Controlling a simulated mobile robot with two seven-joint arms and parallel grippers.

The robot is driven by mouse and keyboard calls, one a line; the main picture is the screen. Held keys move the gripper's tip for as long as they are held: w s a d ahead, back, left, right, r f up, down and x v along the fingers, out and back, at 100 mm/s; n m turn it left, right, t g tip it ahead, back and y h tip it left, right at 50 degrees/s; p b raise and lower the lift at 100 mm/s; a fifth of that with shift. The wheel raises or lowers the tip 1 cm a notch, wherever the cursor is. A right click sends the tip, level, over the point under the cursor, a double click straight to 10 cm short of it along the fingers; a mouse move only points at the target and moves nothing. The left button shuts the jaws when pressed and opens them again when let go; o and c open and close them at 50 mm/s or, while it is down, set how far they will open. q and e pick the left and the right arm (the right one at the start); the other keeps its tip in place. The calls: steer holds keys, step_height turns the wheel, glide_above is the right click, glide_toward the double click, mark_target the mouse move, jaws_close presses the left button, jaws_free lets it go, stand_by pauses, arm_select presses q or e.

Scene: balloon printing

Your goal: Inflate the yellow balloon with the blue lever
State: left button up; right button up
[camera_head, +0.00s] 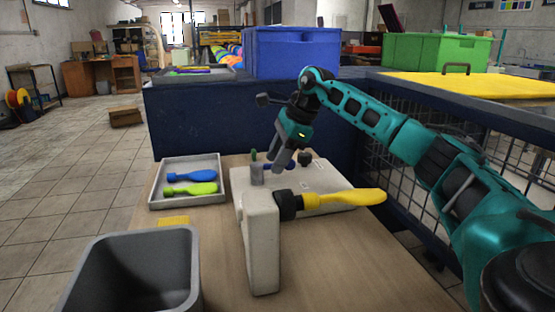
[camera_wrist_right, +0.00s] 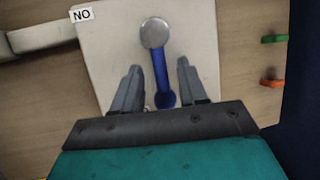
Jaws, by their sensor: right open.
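The yellow balloon (camera_head: 345,197) is limp and lies sideways on the black nozzle (camera_head: 289,205) of the white machine (camera_head: 262,245). The blue lever (camera_wrist_right: 160,75) shows in the right wrist view, with a round grey cap (camera_wrist_right: 155,32) at its far end. My right gripper (camera_head: 279,166) is open above the machine's top, with its fingers pointing down. In the right wrist view, its fingers (camera_wrist_right: 159,66) stand on both sides of the blue lever, with gaps. In the head view the lever is mostly hidden by the gripper. My left gripper is out of view.
A grey tray (camera_head: 155,203) holds a blue balloon (camera_head: 192,174) and a green balloon (camera_head: 191,189). A grey bin (camera_head: 90,240) stands at the front left. A yellow note (camera_head: 173,220) lies on the wooden table (camera_head: 350,275). The table's front right is clear.

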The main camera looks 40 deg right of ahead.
jaws_close()
stand_by(0.4)
stand_by(0.4)
